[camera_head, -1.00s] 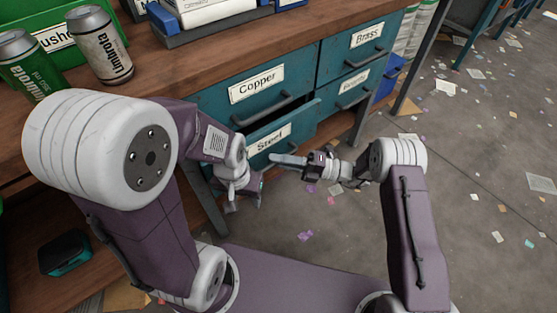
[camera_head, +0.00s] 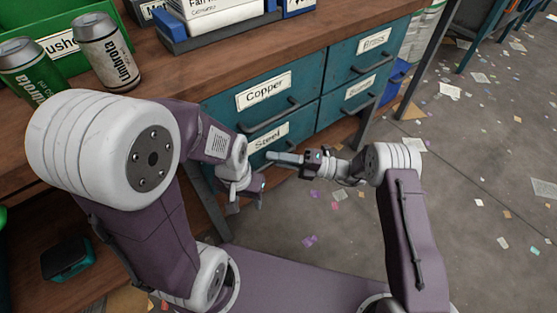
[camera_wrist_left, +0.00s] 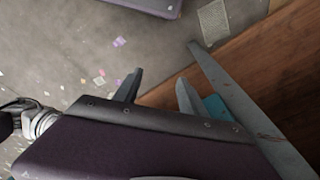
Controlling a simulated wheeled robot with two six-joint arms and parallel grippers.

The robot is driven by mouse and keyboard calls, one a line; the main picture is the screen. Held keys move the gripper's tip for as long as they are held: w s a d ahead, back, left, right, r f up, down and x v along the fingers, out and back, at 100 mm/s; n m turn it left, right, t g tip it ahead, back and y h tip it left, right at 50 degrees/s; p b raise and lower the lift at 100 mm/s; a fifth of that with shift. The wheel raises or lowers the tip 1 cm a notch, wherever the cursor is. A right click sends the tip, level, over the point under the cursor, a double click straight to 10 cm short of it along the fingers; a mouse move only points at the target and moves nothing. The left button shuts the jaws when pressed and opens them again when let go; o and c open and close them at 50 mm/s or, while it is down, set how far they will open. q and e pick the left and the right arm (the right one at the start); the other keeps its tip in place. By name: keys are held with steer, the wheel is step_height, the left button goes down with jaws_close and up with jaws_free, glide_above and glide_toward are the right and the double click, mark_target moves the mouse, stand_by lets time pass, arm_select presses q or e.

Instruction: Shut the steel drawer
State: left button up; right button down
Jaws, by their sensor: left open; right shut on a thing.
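The steel drawer (camera_head: 300,124) is the lower left drawer of the teal cabinet, marked "Steel". Its front looks flush or nearly flush with the drawers around it. My right gripper (camera_head: 272,156) is in front of its lower part, fingers pointing at it. It is shut, seemingly on the drawer's handle, though the handle is hidden and the contact is unclear. My left gripper (camera_head: 246,199) is open and empty, low in front of the cabinet's left side. Its two fingers (camera_wrist_left: 157,92) show apart in the left wrist view.
The "Copper" drawer (camera_head: 240,110) is above, with two more drawers to the right, all shut. The wooden worktop (camera_head: 165,85) holds cans (camera_head: 107,52), a green bin (camera_head: 48,27) and boxes. A table leg (camera_head: 367,125) stands right of the cabinet. Paper scraps litter the open floor (camera_head: 460,170).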

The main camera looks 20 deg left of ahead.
steer(key=c, duration=1.7)
jaws_free()
steer(key=shift+w+d+p, duration=0.15)
steer(key=shift+d+p, duration=0.15)
steer(key=shift+p, duration=0.05)
steer(key=d+f+p, duration=0.1)
steer(key=d+p, duration=0.2)
steer(key=d, duration=0.5)
steer(key=shift+w+d, duration=0.15)
steer(key=shift+w, duration=0.3)
